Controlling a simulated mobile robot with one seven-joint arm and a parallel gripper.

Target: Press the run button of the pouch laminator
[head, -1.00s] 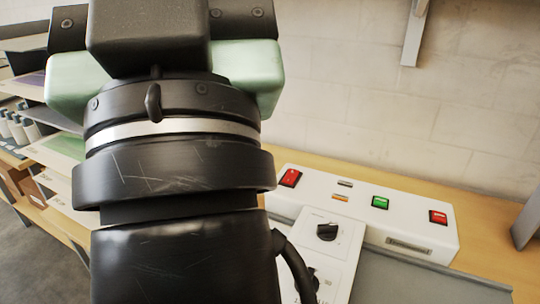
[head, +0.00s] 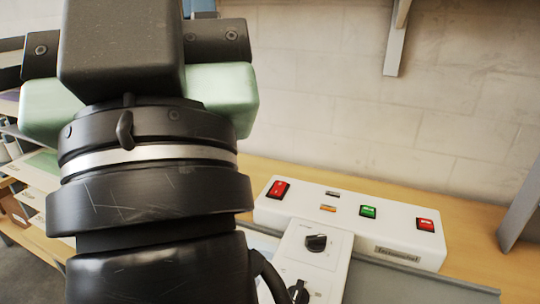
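The white pouch laminator (head: 346,206) sits on the wooden table to the right of my arm. Its top carries a red rocker switch (head: 278,189) at the left, a green button (head: 368,211) right of the middle, and another red button (head: 426,224) at the right end. A small orange indicator (head: 328,208) sits between the left red switch and the green button. A panel in front has black knobs (head: 316,242). My arm fills the left of the head view. My gripper's fingertips cannot be seen, so its opening and any contact are hidden.
The wooden table (head: 475,260) runs along a pale block wall (head: 340,90). A grey metal bracket (head: 522,215) stands at the right edge, and another (head: 397,40) hangs on the wall. Shelves with papers (head: 40,165) stand at the left behind my arm.

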